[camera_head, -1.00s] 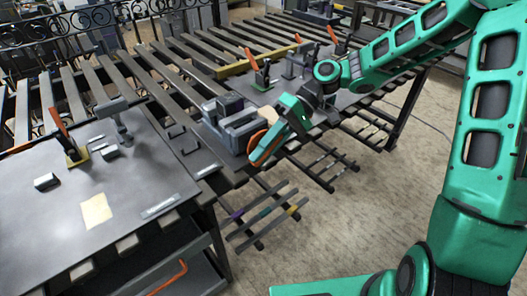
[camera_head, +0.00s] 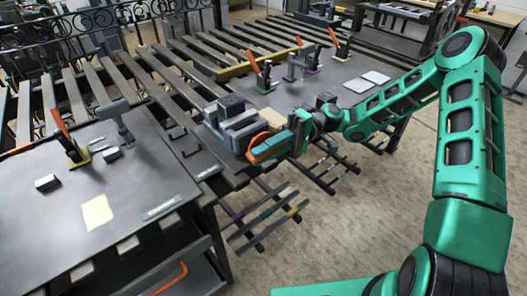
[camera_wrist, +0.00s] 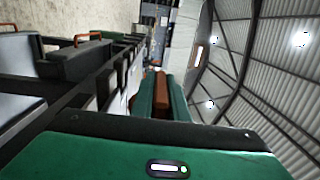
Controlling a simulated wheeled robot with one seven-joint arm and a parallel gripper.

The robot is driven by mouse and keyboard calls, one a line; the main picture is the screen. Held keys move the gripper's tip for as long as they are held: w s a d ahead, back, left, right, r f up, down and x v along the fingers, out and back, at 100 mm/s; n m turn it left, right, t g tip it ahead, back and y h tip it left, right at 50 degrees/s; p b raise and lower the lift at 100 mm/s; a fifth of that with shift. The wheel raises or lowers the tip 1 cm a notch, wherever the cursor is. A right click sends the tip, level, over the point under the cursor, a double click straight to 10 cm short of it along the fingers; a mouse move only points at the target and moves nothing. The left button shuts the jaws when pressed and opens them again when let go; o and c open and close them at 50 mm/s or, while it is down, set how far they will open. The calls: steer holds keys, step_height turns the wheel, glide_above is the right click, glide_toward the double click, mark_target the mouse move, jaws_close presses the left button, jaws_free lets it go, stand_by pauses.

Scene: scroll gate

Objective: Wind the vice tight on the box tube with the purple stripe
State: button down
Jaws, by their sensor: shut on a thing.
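A grey vice (camera_head: 238,125) stands at the front edge of the dark slatted bench. A dark block (camera_head: 231,104) shows at its top, but I cannot make out a purple stripe on it. An orange handle (camera_head: 257,140) is on the vice's near right side. My gripper (camera_head: 272,148), green with orange at its tip, is shut at this handle. In the wrist view its green fingers (camera_wrist: 160,95) have an orange part between them. The contact is partly hidden. A bar with a purple mark (camera_head: 238,215) lies on the low rack below the bench.
Beside the purple mark on the low rack are teal and yellow marks (camera_head: 291,211). A side table (camera_head: 140,180) at left holds an orange-handled clamp (camera_head: 68,143). More orange-handled clamps (camera_head: 258,70) stand at the back. Open floor lies at right.

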steer(key=shift+d+f, duration=0.15)
steer(key=shift+f, duration=0.05)
stand_by(0.3)
steer(key=c, duration=1.8)
jaws_free()
steer(key=shift+o, duration=0.4)
steer(key=shift+r, duration=0.1)
steer(key=v, duration=1.1)
steer(key=shift+w, duration=0.1)
